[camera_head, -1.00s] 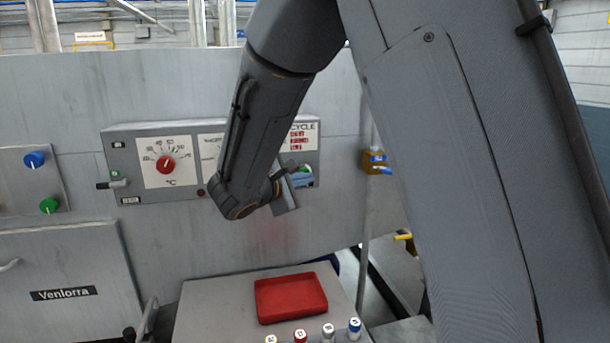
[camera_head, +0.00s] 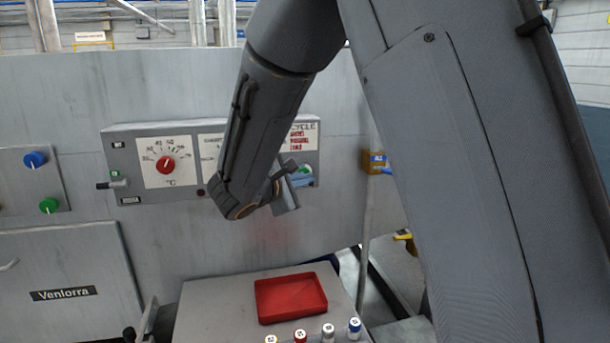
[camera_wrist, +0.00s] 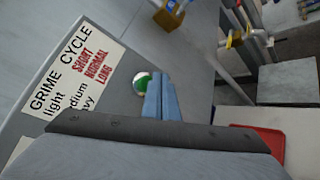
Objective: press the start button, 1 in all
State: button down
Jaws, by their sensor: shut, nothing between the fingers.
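The control panel (camera_head: 130,160) is on the grey machine wall, with a red dial on its left part. A round green button (camera_head: 306,169) shows at the panel's right end, partly behind my gripper (camera_head: 307,178). In the wrist view the green button (camera_wrist: 141,84) with its pale rim sits just left of the shut blue fingers of my gripper (camera_wrist: 161,88), below the GRIME CYCLE label (camera_wrist: 75,65). The fingers hold nothing. They overlap the button's edge in the picture; I cannot tell whether they touch it.
A red tray (camera_head: 290,297) lies on a grey table (camera_head: 215,300) below the panel, with several small coloured cylinders at its front. Blue and green knobs (camera_head: 35,159) are on another panel at left. A yellow-brown box (camera_head: 374,162) is right of the panel.

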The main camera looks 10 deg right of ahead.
dwell(0.4)
jog(key=shift+w+b, duration=0.4)
jog(key=shift+w, duration=0.5)
dwell(0.7)
jog(key=shift+s+b, duration=0.1)
jog(key=shift+b, duration=0.2)
jog(key=shift+s, duration=0.8)
jog(key=s, duration=0.5)
dwell(0.6)
